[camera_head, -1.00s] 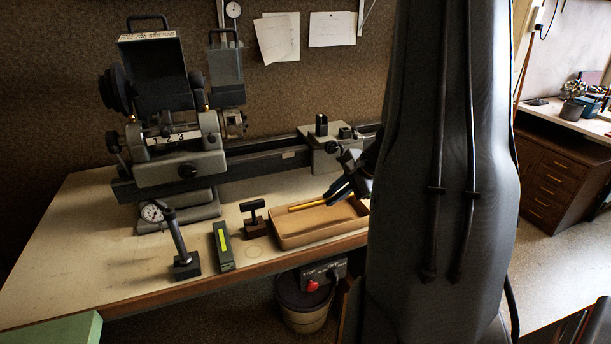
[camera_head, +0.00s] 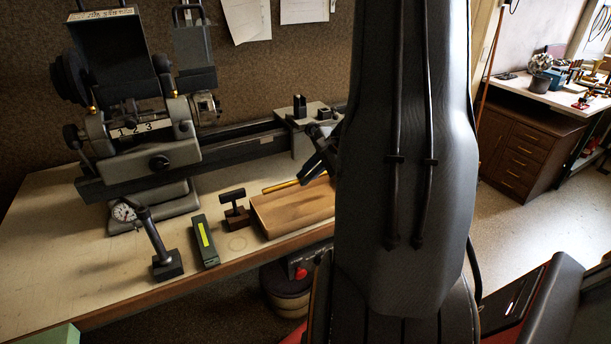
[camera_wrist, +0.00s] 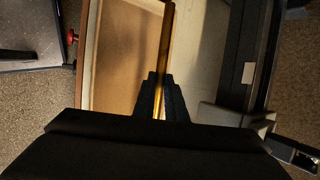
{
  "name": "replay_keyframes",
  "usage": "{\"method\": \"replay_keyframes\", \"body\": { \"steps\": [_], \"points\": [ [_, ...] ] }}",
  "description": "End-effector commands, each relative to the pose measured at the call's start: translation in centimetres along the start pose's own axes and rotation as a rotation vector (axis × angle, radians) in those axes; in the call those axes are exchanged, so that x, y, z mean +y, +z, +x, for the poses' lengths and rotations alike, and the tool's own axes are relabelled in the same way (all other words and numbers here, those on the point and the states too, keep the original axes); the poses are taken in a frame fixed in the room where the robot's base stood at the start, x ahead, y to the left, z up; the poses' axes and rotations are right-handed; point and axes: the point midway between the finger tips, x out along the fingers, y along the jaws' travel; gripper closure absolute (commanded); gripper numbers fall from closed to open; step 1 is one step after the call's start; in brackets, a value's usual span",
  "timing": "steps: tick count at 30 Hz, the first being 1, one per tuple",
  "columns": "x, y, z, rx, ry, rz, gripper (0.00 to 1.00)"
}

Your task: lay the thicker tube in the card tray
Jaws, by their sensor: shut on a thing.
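The card tray (camera_head: 265,226) is a shallow brown box near the front edge of the bench, its right end hidden behind my arm. It also shows in the wrist view (camera_wrist: 91,50), with a bare brown floor. My gripper (camera_head: 318,168) is at the tray's far side, partly hidden by my arm. In the wrist view its dark fingers (camera_wrist: 160,98) are shut on a thin brass tube (camera_wrist: 165,50). The tube (camera_head: 282,186) runs along the tray's far long edge. I cannot tell whether it touches the rim. No second tube shows to compare thickness.
A grey lathe (camera_head: 155,150) stands behind the tray, its bed running right. Left of the tray are a small dark T-shaped tool (camera_head: 235,208), a green block with a yellow stripe (camera_head: 205,240) and a dial gauge stand (camera_head: 160,250). Bare bench lies at far left.

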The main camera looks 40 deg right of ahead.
Motion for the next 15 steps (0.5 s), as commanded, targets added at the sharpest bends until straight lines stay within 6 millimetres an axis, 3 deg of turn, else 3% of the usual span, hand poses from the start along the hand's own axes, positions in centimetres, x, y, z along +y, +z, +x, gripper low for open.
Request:
{"method": "replay_keyframes", "body": {
  "steps": [15],
  "points": [
    [2.2,-1.2,3.8,-0.001,0.0,-0.002,1.0]
  ]
}}
